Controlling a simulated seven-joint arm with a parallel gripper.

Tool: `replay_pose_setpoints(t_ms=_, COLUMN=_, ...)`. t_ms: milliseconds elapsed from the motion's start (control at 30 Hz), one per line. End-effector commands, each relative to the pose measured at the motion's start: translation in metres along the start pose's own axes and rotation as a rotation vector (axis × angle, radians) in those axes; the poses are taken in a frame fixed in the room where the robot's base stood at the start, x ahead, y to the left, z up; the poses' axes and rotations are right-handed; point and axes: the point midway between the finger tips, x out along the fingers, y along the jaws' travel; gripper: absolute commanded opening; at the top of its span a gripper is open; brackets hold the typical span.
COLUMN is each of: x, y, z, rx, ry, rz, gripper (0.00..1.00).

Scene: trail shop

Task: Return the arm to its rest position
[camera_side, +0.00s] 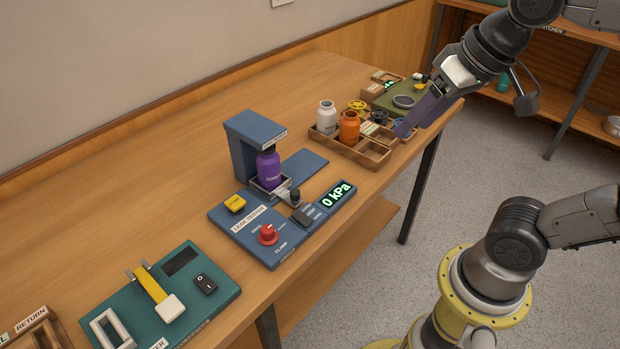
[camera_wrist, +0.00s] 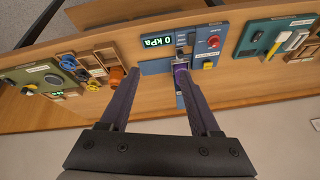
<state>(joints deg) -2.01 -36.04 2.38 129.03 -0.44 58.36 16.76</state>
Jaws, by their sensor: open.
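My gripper (camera_side: 424,112) is raised at the right end of the bench in the side view, with its fingers pointing down and left. In the wrist view its two purple fingers (camera_wrist: 158,98) are spread apart with nothing between them. The purple bottle (camera_side: 268,168) stands upright in the blue leak tester (camera_side: 242,140), whose display (camera_side: 338,195) reads 0 kPa. In the wrist view the bottle (camera_wrist: 181,68) shows at the tester, well beyond the fingertips. The gripper overlaps the far end of the bench in the side view, and I cannot tell its exact height.
A wooden tray (camera_side: 376,158) holds a white bottle (camera_side: 326,117) and an orange bottle (camera_side: 349,128). A green device (camera_side: 385,100) sits behind it. A teal station (camera_side: 218,283) with a yellow lever (camera_side: 153,285) is at the near left. Bare bench (camera_side: 150,170) lies along the wall.

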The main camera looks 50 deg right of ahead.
Motion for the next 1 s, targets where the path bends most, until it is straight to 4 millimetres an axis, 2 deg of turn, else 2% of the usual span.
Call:
replay_pose_setpoints(t_ms=33, x=0.003, y=0.009, z=0.018, rx=-0.026, ry=0.023, rz=0.003, gripper=0.63)
replay_pose_setpoints(t_ms=100, x=0.010, y=0.016, z=0.036, rx=-0.078, ry=0.038, rz=0.005, gripper=0.63)
replay_pose_setpoints(t_ms=233, x=0.028, y=0.021, z=0.057, rx=-0.190, ry=0.022, rz=0.007, gripper=0.63)
replay_pose_setpoints(t_ms=400, x=0.029, y=0.020, z=0.054, rx=-0.258, ry=0.035, rz=0.005, gripper=0.63)
replay_pose_setpoints(t_ms=1000, x=0.029, y=0.020, z=0.053, rx=-0.257, ry=0.034, rz=0.005, gripper=0.63)
